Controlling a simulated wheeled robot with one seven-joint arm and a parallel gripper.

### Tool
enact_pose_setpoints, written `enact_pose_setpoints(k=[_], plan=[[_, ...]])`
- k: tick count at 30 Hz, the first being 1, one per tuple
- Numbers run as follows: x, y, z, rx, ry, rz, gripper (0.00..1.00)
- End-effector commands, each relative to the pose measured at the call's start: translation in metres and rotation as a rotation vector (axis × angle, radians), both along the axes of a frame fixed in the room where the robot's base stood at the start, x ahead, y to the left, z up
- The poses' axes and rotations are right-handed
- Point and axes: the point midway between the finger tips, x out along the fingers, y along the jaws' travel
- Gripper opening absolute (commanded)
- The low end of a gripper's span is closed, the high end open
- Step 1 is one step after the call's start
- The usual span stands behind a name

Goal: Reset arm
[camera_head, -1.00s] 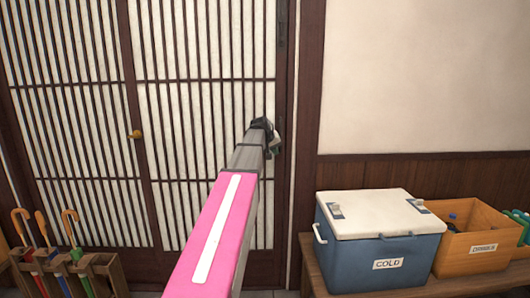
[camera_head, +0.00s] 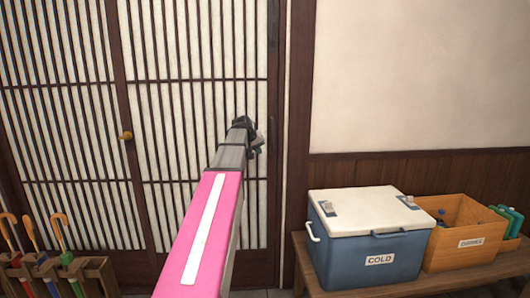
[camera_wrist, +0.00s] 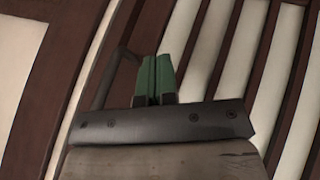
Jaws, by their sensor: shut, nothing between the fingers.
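My arm reaches forward from the bottom middle of the head view, its pink and grey links pointing at the sliding lattice door (camera_head: 200,110). My gripper (camera_head: 250,136) is at its far end, small and dark, in front of the right part of the door. In the wrist view my gripper (camera_wrist: 157,75) shows two green fingers side by side, shut and empty. Behind them are the door's dark slats and pale paper (camera_wrist: 195,60), tilted in the picture. I cannot tell how far the fingertips are from the door.
A blue cooler (camera_head: 365,255) with a white lid, marked COLD, stands on a wooden bench (camera_head: 300,252) at the right. A wooden crate (camera_head: 480,243) with bottles is beside it. An umbrella rack (camera_head: 100,268) with umbrellas is at lower left. A round brass knob (camera_head: 126,135) is on the door.

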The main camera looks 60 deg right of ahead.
Motion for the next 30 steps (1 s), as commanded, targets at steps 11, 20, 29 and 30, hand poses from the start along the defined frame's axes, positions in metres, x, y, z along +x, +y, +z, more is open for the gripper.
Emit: enact_pose_setpoints(k=[11, 20, 29, 30], plan=[[0.002, 0.045, 0.055, -0.001, -0.002, 0.001, 0.0], [0.003, 0.054, 0.067, 0.001, -0.001, 0.0, 0.0], [0.014, 0.063, 0.057, 0.012, -0.002, 0.018, 0.0], [0.023, 0.071, 0.05, 0.02, -0.003, 0.031, 0.0]])
